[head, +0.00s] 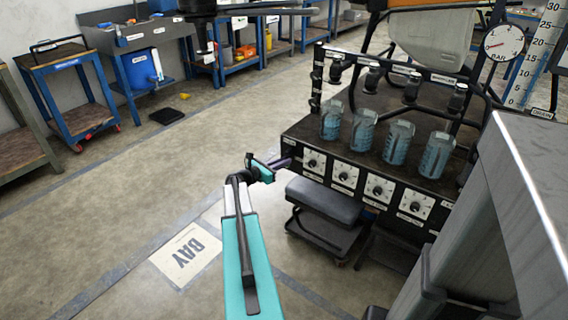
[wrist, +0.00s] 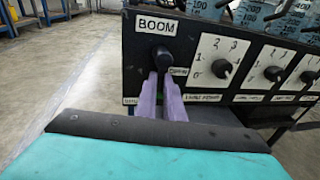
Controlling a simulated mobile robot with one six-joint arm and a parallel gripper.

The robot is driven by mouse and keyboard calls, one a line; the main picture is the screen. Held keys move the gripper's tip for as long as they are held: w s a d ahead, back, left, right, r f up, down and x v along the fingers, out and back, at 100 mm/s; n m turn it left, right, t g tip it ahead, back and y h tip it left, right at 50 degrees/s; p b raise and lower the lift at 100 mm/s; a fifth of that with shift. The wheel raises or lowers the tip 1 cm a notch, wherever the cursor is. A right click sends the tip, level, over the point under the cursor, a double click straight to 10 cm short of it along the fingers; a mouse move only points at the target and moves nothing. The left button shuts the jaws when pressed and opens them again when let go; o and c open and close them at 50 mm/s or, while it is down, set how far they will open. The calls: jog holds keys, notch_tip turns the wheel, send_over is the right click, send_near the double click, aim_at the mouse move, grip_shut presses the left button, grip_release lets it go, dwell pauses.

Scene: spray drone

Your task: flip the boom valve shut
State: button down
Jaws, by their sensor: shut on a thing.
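The boom valve (wrist: 163,57) shows in the wrist view as a round black knob on the dark panel, under the BOOM label. My gripper (wrist: 160,88) reaches up to it from below with two pale purple fingers. The fingers are shut on the valve just under the round knob, and they hide the lower part of its handle. A partly covered label sits to the right of the fingers and another at lower left. In the head view my gripper (head: 284,163) meets the left end of the panel, and the valve itself is hard to make out.
Numbered dials (wrist: 222,69) line the panel to the right of the valve. Measuring jars (head: 362,131) of blue liquid stand on the bench above. A dark padded stool (head: 324,198) is below the panel. The floor to the left is open.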

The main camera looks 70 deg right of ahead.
dwell(0.4)
jog(key=c, duration=1.9)
grip_release()
jog(key=shift+o, duration=0.2)
jog(key=shift+w+a, duration=0.1)
jog(key=p+v, duration=0.1)
jog(key=v, duration=1.2)
jog(key=shift+a, duration=0.25)
jog(key=shift+w+r, duration=0.1)
jog(key=shift+w, duration=0.05)
